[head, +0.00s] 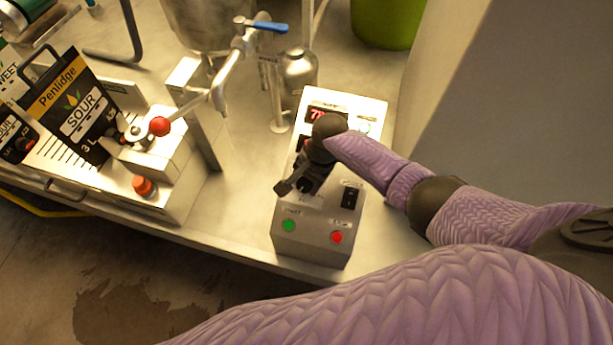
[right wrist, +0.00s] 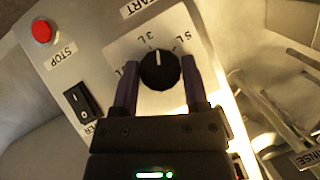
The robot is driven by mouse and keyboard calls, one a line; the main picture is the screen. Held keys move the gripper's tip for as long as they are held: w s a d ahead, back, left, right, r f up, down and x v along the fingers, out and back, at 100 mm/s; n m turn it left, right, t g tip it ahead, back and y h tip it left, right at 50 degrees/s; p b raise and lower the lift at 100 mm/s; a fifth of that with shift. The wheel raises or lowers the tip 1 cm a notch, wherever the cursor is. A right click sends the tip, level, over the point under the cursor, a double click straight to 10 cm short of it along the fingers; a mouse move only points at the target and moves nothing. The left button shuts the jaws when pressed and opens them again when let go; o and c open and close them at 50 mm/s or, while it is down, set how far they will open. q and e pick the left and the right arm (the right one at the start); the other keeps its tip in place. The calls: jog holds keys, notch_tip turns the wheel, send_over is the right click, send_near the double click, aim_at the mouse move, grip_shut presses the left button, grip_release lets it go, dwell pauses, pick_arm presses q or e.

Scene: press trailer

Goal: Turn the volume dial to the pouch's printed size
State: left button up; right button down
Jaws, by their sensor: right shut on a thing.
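The black pouch (head: 74,104) stands at the left in the head view, printed "Penlidge SOUR" with "3 L" low on its front. The volume dial (right wrist: 160,69) is a round black knob with a white pointer line, on a white plate marked 3 L and 5 L, with a partly hidden mark at left. The pointer faces up in the right wrist view, close to the 3 L mark. My right gripper (right wrist: 159,86) has a finger on each side of the knob and is shut on it. In the head view my right gripper (head: 300,186) covers the dial. My left gripper is out of view.
The control box (head: 312,246) carries a green button (head: 288,225), a red stop button (head: 337,238), a black power switch (head: 350,197) and a red display (head: 322,114). A filling station with a red-ball lever (head: 159,126) stands left. A steel counter surrounds them.

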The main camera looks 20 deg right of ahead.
jog(key=shift+w+n+g+h, duration=0.1)
jog(key=shift+n+g+h, duration=0.4)
jog(key=shift+n, duration=0.4)
jog(key=shift+n+h, duration=0.3)
jog(key=shift+n, duration=0.3)
jog(key=shift+a+g, duration=0.1)
jog(key=shift+g, duration=0.2)
jog(key=shift+n, duration=0.3)
jog(key=shift+c, duration=0.5)
grip_release()
jog(key=shift+r, duration=0.1)
